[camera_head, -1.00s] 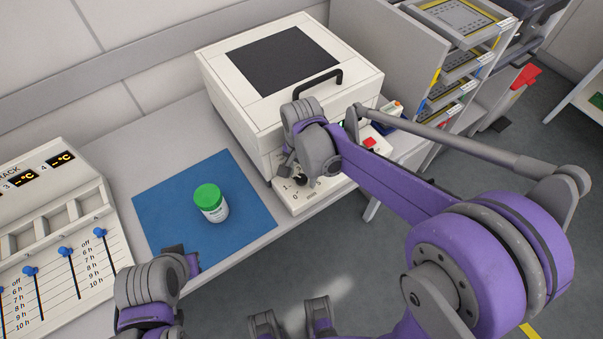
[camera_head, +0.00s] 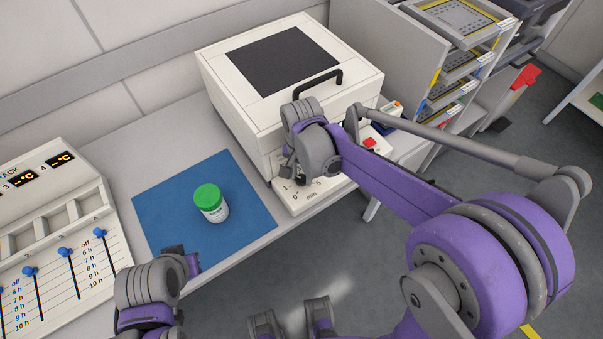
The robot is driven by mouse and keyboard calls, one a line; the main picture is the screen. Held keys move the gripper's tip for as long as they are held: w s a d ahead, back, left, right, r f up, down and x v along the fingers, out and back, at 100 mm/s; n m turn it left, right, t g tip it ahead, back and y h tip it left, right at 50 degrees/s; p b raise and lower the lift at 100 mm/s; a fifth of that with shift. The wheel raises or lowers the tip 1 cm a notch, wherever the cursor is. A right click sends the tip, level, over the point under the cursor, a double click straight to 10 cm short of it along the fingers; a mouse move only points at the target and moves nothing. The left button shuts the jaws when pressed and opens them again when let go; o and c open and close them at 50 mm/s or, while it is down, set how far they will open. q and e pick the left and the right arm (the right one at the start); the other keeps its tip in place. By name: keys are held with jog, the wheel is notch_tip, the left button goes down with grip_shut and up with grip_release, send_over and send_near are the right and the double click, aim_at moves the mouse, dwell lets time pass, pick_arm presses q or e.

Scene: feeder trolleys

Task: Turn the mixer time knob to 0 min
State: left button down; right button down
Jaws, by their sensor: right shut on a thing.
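The mixer is a white box (camera_head: 235,103) with a dark window in its lid and a black handle. Its low front panel (camera_head: 299,206) has a printed dial scale with a 0 near the front. My right gripper (camera_head: 302,174) is down at this dial, shut on the time knob. The gripper hides the knob, so I cannot read its setting.
A green-capped white jar (camera_head: 211,204) stands on a blue mat (camera_head: 157,212) left of the mixer. A panel with blue sliders (camera_head: 63,252) is at the far left. A red button (camera_head: 369,143) sits right of my right gripper. A shelf rack (camera_head: 375,50) stands behind.

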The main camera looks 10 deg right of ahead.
jog(key=n, duration=0.4)
jog(key=shift+n, duration=0.3)
jog(key=n+b, duration=0.1)
jog(key=n, duration=0.8)
jog(key=shift+n, duration=0.4)
jog(key=n, duration=0.4)
jog(key=shift+n, duration=0.4)
jog(key=shift+c, duration=2.2)
grip_release()
jog(key=shift+r, duration=0.1)
